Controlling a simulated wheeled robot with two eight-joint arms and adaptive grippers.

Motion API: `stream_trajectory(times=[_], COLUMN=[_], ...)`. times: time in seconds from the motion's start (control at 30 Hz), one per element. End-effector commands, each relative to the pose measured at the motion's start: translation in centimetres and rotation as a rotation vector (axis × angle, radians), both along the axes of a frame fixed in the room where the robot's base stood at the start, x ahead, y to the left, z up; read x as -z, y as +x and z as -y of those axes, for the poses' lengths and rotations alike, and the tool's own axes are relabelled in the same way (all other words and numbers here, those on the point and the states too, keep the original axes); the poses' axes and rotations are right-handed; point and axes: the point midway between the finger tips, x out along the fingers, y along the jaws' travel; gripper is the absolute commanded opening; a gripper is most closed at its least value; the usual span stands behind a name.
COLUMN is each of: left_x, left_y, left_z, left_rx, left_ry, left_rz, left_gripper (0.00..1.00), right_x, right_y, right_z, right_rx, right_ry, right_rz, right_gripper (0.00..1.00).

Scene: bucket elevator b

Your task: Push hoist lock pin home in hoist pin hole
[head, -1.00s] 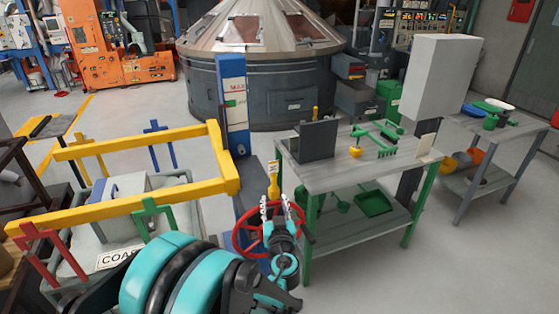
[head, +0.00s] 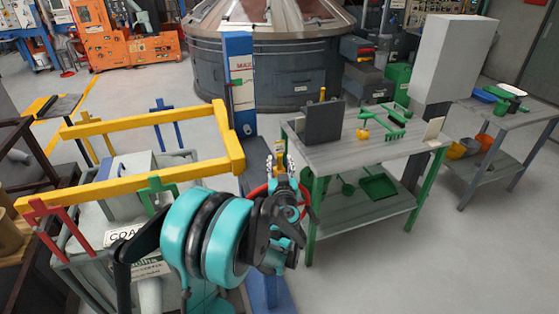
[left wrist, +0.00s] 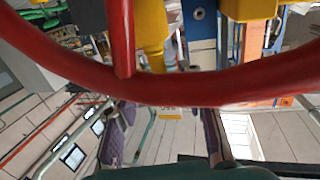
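My left gripper (head: 281,163) is at the blue hoist post, beside the red handwheel (head: 256,189). Its two fingers stand apart, with nothing seen held between them. In the left wrist view the purple-padded fingers (left wrist: 165,130) are spread, and the handwheel rim (left wrist: 165,90) crosses close in front of them. My right gripper is out of view.
The blue post (head: 239,85) stands behind the gripper. A yellow rail frame (head: 100,185) is at its left. A green-legged table (head: 375,150) with a grey upright panel (head: 322,122) is at its right.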

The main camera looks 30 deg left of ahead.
Motion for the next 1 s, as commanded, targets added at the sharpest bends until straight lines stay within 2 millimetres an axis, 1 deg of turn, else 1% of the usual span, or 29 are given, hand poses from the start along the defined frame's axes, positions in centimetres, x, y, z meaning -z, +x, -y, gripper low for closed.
stream_trajectory(times=[0.03, 0.07, 0.1, 0.17, 0.2, 0.5, 0.63, 0.77, 0.87, 0.9, 0.93, 1.0], left_x=[0.0, 0.0, 0.0, 0.0, 0.0, 0.0, -0.5, -1.8, -3.5, -4.4, -4.8, -5.5], left_y=[0.0, 0.0, 0.0, 0.0, 0.0, 0.0, 0.0, -0.1, -0.1, -0.1, 0.0, -0.1], left_z=[0.0, 0.0, 0.0, 0.0, 0.0, 0.0, 0.0, 0.0, 0.0, 0.0, 0.4, 2.1], left_rx=[0.000, 0.000, 0.000, 0.000, 0.000, 0.000, 0.000, 0.000, 0.000, 0.000, 0.002, 0.006], left_ry=[0.000, 0.000, 0.000, 0.000, 0.000, 0.000, 0.000, 0.000, 0.000, 0.000, 0.000, 0.000], left_rz=[0.000, 0.000, 0.000, 0.000, 0.000, 0.000, 0.000, 0.000, 0.000, 0.000, 0.000, 0.000], left_gripper=[0.37, 0.29, 0.19, 0.03, 0.00, 0.00, 0.00, 0.00, 0.00, 0.00, 0.00, 0.00], right_x=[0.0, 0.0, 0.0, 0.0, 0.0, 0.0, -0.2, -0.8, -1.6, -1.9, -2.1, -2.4], right_y=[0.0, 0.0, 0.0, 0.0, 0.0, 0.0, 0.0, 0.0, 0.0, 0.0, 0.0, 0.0], right_z=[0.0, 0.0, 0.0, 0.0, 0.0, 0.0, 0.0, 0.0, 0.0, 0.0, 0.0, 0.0], right_rx=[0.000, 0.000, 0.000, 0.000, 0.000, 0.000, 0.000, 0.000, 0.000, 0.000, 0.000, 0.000], right_ry=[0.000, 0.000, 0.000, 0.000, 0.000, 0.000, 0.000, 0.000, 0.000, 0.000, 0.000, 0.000], right_rz=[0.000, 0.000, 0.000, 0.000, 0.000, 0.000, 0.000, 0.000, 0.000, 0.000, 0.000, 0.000], right_gripper=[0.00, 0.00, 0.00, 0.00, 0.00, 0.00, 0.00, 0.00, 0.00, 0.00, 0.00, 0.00])
